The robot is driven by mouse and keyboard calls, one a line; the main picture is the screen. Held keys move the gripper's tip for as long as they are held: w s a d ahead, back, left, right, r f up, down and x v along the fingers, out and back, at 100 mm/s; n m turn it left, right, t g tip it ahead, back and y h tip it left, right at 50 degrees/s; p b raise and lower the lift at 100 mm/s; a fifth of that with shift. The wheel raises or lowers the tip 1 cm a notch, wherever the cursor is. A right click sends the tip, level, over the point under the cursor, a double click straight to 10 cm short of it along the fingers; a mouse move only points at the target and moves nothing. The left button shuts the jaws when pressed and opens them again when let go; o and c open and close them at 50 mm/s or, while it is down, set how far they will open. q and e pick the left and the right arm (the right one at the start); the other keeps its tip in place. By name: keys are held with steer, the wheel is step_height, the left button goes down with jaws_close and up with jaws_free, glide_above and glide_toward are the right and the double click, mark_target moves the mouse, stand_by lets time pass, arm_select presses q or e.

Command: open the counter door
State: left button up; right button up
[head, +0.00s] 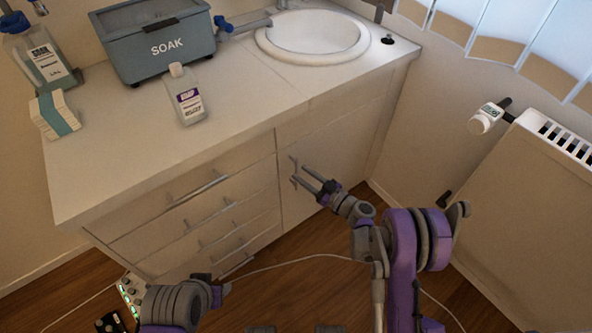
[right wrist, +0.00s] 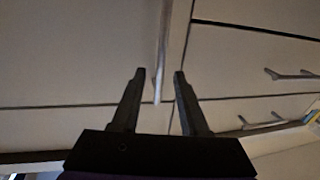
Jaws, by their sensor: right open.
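The white counter door (head: 335,140) is closed under the sink, right of the drawers. Its thin metal handle (head: 293,163) is near the door's left edge. My right gripper (head: 304,176) is open at the handle. In the right wrist view the handle (right wrist: 161,55) runs between the two open fingers (right wrist: 160,75); I cannot tell whether either finger touches it. My left gripper (head: 222,288) is low at the bottom left, away from the door, and its fingers are not clear.
Several drawers with bar handles (head: 205,187) are left of the door. On the counter (head: 250,85) stand a grey SOAK tub (head: 150,62), a white bottle (head: 187,98) and a sink (head: 312,35). A radiator (head: 525,200) is at the right. A cable (head: 300,260) crosses the wooden floor.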

mark_target(296, 185)
steer(key=shift+x, duration=1.8)
jaws_close()
